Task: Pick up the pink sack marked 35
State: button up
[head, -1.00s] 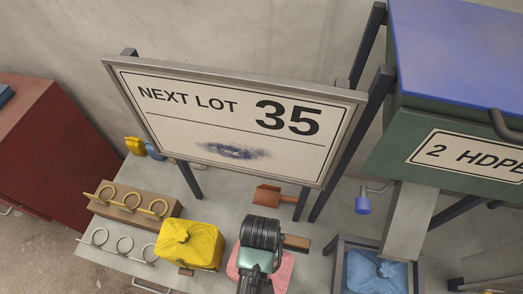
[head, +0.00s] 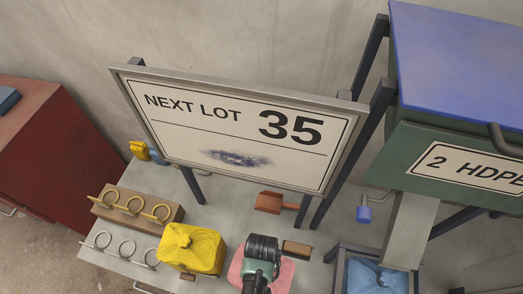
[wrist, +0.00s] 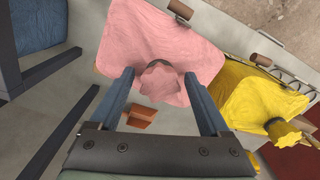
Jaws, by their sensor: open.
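The pink sack (head: 286,272) lies on the grey bench in the head view, partly covered by my gripper. In the wrist view the pink sack (wrist: 150,35) fills the top middle, and its gathered neck (wrist: 160,80) shows between my fingertips. My gripper (wrist: 160,84) is open, with one finger on each side of the neck; I cannot tell whether either touches it. No number can be read on the pink sack. The sign (head: 235,125) behind the bench reads NEXT LOT 35.
A yellow sack (head: 194,250) stands close to the left of the pink one. An orange scoop (head: 270,202) lies behind, and a brown block (head: 297,249) is to the right. A blue sack (head: 374,277) sits in a framed bin under the green hopper's chute (head: 406,230).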

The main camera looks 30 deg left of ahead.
grip_shut()
dwell(0.3)
jog(key=shift+r, duration=0.1)
dwell(1.0)
